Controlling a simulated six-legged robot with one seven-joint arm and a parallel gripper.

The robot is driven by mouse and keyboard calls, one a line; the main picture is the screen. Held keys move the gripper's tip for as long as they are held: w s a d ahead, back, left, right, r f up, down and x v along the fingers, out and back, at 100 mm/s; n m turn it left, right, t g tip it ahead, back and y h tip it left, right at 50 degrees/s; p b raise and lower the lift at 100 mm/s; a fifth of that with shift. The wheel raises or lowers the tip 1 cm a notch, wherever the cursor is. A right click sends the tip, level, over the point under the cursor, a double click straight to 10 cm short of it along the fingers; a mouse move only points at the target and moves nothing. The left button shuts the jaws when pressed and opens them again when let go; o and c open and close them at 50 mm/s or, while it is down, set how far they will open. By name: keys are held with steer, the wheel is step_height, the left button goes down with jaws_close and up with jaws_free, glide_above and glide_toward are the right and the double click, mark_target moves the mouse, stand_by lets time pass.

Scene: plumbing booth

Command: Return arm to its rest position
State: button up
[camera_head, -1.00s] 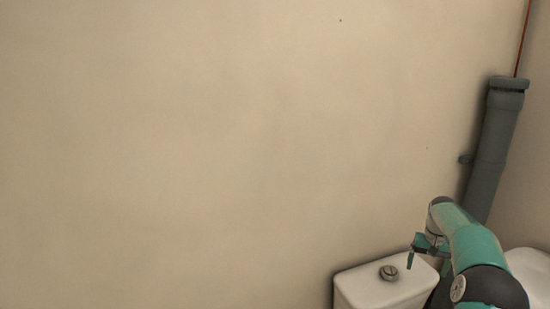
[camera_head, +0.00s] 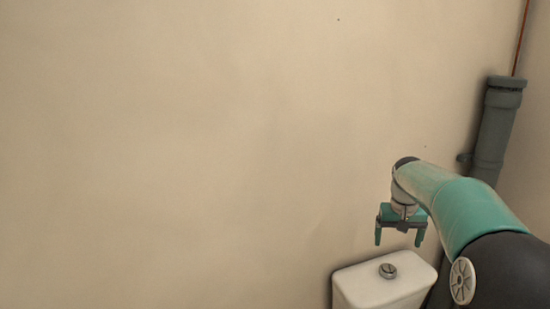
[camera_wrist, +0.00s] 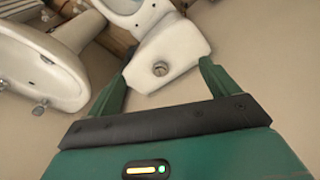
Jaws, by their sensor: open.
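My gripper (camera_head: 399,238) hangs from my teal arm in the head view, its two green fingers apart and pointing down. It is in the air, above the white toilet cistern (camera_head: 385,290) in the picture, and nothing is between its fingers. In the wrist view the fingers of my gripper (camera_wrist: 160,82) are spread wide and empty. The cistern (camera_wrist: 168,48) shows beyond them, with its round metal flush button (camera_wrist: 160,69).
A grey-green pipe (camera_head: 494,132) runs up the right corner, behind my arm, with a thin copper pipe (camera_head: 521,38) above it. The beige wall (camera_head: 190,150) is bare. The wrist view also shows a white sink (camera_wrist: 45,65) at left and the toilet bowl (camera_wrist: 135,12) at top.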

steer(key=s+a+r+t, duration=0.1)
steer(key=s+a+r, duration=0.4)
steer(key=s+a, duration=0.2)
steer(key=s+a+f+n+t, duration=0.1)
steer(key=s+a, duration=0.4)
steer(key=s, duration=0.8)
steer(key=s+a+f+n+t+y, duration=0.1)
steer(key=s+a, duration=0.4)
steer(key=s, duration=0.7)
steer(key=shift+s+a+f+t, duration=0.2)
steer(key=shift+s+f+t, duration=0.2)
steer(key=shift+f+t, duration=0.2)
